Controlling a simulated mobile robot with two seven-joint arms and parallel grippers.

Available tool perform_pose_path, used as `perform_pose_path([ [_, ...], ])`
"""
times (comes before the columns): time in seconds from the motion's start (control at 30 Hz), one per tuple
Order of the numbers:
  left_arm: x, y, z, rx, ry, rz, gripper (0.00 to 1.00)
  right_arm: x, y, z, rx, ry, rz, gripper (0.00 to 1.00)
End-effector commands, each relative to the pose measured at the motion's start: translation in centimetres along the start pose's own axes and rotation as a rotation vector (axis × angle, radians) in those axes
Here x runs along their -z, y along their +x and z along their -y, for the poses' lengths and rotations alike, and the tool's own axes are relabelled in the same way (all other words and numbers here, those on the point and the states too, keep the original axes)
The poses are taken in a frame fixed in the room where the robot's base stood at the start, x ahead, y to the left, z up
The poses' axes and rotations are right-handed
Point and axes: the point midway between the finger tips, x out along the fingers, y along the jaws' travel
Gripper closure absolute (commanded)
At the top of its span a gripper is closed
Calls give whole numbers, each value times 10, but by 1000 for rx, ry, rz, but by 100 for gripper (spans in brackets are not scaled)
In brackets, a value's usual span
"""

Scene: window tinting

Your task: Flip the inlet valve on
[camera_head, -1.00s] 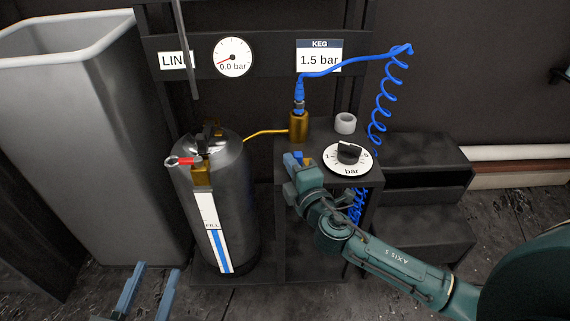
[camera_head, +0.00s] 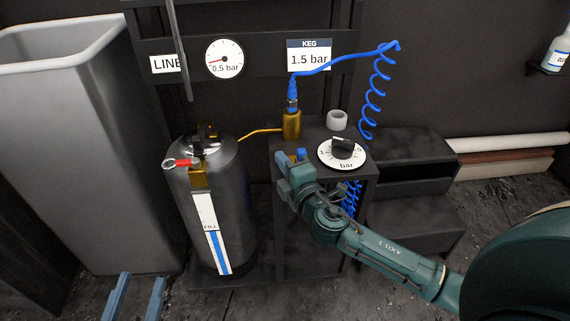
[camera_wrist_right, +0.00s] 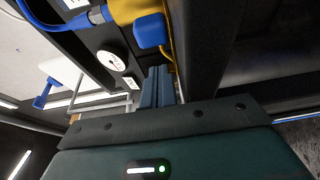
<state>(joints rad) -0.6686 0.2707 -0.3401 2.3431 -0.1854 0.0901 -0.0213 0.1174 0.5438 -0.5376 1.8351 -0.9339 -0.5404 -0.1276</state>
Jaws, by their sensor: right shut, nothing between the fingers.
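A small blue valve handle (camera_head: 301,153) shows at the front left corner of the black stand, beside my right gripper. In the right wrist view the blue handle (camera_wrist_right: 150,30) sits on a yellow brass body, just beyond the fingers. My right gripper (camera_head: 283,159) is shut and empty, close to the handle's left side; I cannot tell if they touch. Its closed fingers (camera_wrist_right: 158,86) also show in the wrist view. The line gauge (camera_head: 224,60) reads 0.5 bar. My left gripper (camera_head: 132,297) is open and empty at the bottom left.
A steel tank (camera_head: 220,190) with a red-handled part (camera_head: 182,163) stands left of the stand. A coiled blue hose (camera_head: 372,95) hangs behind. A grey bin (camera_head: 90,150) stands at left.

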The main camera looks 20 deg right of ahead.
Motion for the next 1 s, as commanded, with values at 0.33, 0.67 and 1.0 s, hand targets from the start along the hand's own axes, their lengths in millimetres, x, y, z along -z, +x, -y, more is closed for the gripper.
perform_pose_path([
  [0.33, -1, -1, 0, -14, 23, 8, 65, 1, -55, 1, 5, 2, -5, 100],
  [0.67, -2, -2, 0, -6, 16, 11, 65, 1, -94, 1, 1, 1, -5, 100],
  [1.0, -1, -1, 0, 0, 12, 9, 65, 1, -97, 0, 0, 1, -6, 100],
])
